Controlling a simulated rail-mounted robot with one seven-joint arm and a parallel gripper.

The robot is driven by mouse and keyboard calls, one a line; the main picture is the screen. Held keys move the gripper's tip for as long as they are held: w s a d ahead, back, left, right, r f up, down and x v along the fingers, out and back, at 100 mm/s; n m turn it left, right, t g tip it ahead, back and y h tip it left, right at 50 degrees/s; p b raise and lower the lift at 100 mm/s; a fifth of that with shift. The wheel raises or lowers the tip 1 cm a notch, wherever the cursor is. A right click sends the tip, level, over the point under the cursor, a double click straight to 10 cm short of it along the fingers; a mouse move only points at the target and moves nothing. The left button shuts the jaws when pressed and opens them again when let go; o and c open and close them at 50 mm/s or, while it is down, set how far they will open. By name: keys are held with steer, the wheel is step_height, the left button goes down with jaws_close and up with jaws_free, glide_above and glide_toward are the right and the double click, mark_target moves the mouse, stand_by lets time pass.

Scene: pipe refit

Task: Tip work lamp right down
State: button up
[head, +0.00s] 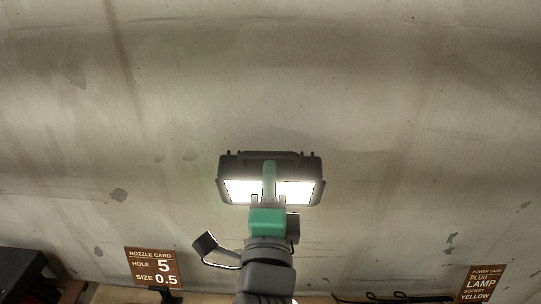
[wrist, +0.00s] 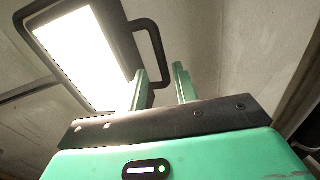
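The work lamp (head: 229,165) is a dark, boxy housing with a lit white face, in the upper middle of the head view. In the wrist view its bright panel (wrist: 82,55) fills the upper left, with a black loop handle (wrist: 155,50) on its right side. My gripper (head: 269,198) is in front of the lamp in the head view and hides its middle. In the wrist view my gripper's green fingers (wrist: 161,88) are apart, with the handle's near end between or just beyond them. I cannot tell whether they touch it.
A brown nozzle card (head: 153,267) stands at lower left and a brown power card (head: 481,284) at lower right. A dark box (head: 22,272) is at the far left. Dark cables (head: 395,298) lie along the bottom edge. A stained concrete wall (head: 420,120) fills the background.

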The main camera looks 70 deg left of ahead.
mark_target(271, 158)
steer(key=p+x, duration=0.1)
steer(key=x, duration=0.5)
steer(key=shift+a+r, duration=0.1)
steer(key=shift+c, duration=0.2)
jaws_close()
